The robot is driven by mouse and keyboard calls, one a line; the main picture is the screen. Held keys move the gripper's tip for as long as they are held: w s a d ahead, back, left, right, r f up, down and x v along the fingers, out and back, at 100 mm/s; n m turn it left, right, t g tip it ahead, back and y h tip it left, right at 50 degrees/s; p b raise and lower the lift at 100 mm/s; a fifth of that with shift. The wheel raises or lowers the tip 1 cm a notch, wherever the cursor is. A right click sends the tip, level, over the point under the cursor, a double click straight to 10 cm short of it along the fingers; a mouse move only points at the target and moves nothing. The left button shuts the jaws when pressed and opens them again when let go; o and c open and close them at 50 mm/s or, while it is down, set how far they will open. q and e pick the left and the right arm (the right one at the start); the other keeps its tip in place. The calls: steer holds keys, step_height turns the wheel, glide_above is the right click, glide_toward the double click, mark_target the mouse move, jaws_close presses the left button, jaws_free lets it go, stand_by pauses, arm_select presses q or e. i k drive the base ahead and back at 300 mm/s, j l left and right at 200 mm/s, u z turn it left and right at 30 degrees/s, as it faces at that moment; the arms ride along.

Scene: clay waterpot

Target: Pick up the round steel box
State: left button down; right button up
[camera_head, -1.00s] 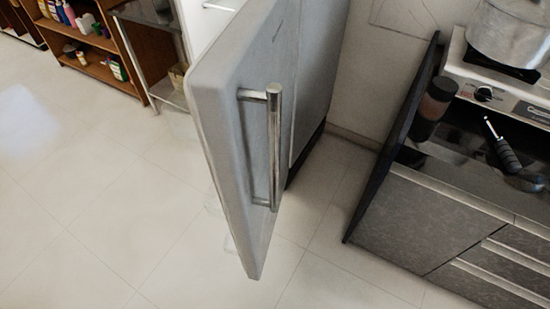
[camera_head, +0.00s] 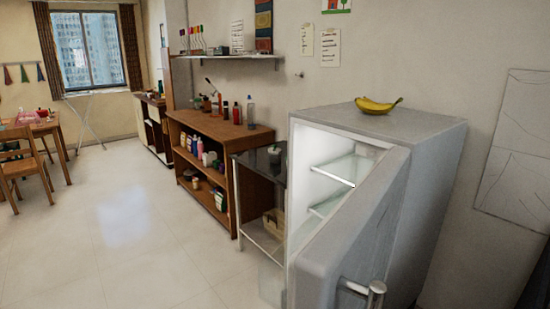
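I cannot make out a round steel box in the head view. A grey fridge (camera_head: 432,143) stands at the right with its door (camera_head: 352,232) open toward me. Pale glass shelves (camera_head: 345,170) show inside it, and the part I can see looks empty. The door hides much of the interior. Neither of my grippers is in view.
Bananas (camera_head: 378,105) lie on top of the fridge. Beside it stand a dark-topped metal rack (camera_head: 262,160) and a wooden shelf unit (camera_head: 222,130) with bottles. A table (camera_head: 40,127) and chair (camera_head: 22,172) are far left. The floor (camera_head: 120,235) at left is clear.

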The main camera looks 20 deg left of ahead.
mark_target(272, 159)
steer(key=k+j, duration=0.1)
steer(key=j, duration=0.6)
steer(key=i+j+z, duration=0.1)
steer(key=j, duration=0.4)
steer(key=i+j+z, duration=0.1)
steer(key=j, duration=0.45)
steer(key=i+j+z, duration=0.1)
steer(key=i+j, duration=0.15)
steer(key=j, duration=0.3)
steer(key=i+j, duration=0.1)
steer(key=j, duration=0.45)
steer(key=i+j+z, duration=0.15)
steer(key=j, duration=0.4)
